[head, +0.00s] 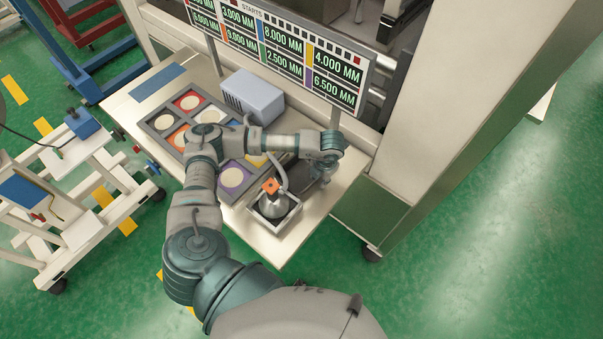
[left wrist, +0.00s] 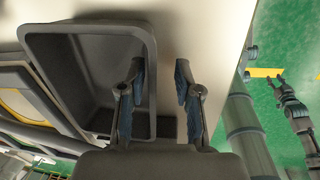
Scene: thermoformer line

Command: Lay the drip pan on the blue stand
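The drip pan is a deep grey rectangular pan with a rounded rim (left wrist: 85,75), large in the left wrist view. It lies on the pale table and looks empty. My left gripper (left wrist: 160,92) is open across its right wall, one finger over the inside and one outside, with gaps showing. In the head view my left gripper (head: 322,172) is over the table's right end, and my arm mostly hides the pan. A flat blue rectangle (head: 158,82) lies at the table's far left; I cannot tell if it is the stand. My right gripper (left wrist: 280,80) looks open, away from the table.
A dark tray with coloured squares (head: 165,122) fills the table's middle. A grey-blue box (head: 253,96) stands behind it. A small square tray (head: 262,222) holding a metal cone is at the front. A display board (head: 285,50) rises behind. A white cart (head: 75,215) stands left.

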